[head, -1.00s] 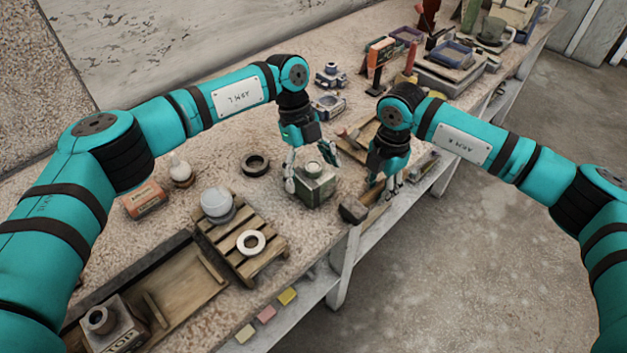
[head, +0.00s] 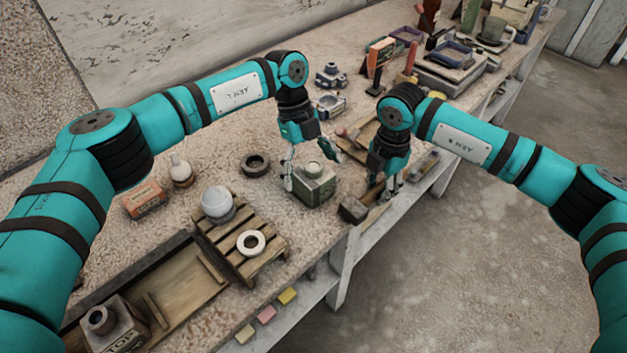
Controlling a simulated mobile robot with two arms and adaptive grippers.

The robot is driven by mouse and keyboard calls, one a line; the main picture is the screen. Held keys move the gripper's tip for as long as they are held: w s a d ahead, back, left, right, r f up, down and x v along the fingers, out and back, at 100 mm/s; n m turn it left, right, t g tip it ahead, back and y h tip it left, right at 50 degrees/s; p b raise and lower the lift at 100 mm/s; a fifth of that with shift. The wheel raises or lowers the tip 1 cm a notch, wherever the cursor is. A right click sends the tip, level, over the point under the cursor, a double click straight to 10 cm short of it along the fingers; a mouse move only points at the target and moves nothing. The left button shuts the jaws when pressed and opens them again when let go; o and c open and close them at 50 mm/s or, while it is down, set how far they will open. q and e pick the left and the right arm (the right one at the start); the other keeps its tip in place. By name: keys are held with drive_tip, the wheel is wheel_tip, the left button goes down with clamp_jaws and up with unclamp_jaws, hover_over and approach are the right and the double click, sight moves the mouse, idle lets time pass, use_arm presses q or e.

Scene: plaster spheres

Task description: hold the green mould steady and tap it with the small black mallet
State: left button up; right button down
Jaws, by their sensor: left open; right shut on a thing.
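The green mould (head: 316,192) is a blocky grey-green box with a pale round collar on top. It stands upright on the bench near its front edge. My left gripper (head: 311,168) is open over the mould, one finger beside its left side and the other above its far right side. I cannot tell whether either finger touches it. My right gripper (head: 390,188) is shut on the small black mallet, whose dark block head (head: 353,209) is just right of the mould, apart from it, by the bench edge.
A wooden slatted rack (head: 247,262) with a white ring (head: 251,243) and a pale sphere (head: 216,203) stands to the left. A dark ring (head: 255,165) lies behind it. Wooden trays lie behind my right gripper. Some bare bench lies left of the mould.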

use_arm(q)
drive_tip(key=shift+v, duration=3.1)
drive_tip(key=v, duration=1.2)
drive_tip(key=shift+s, duration=0.1)
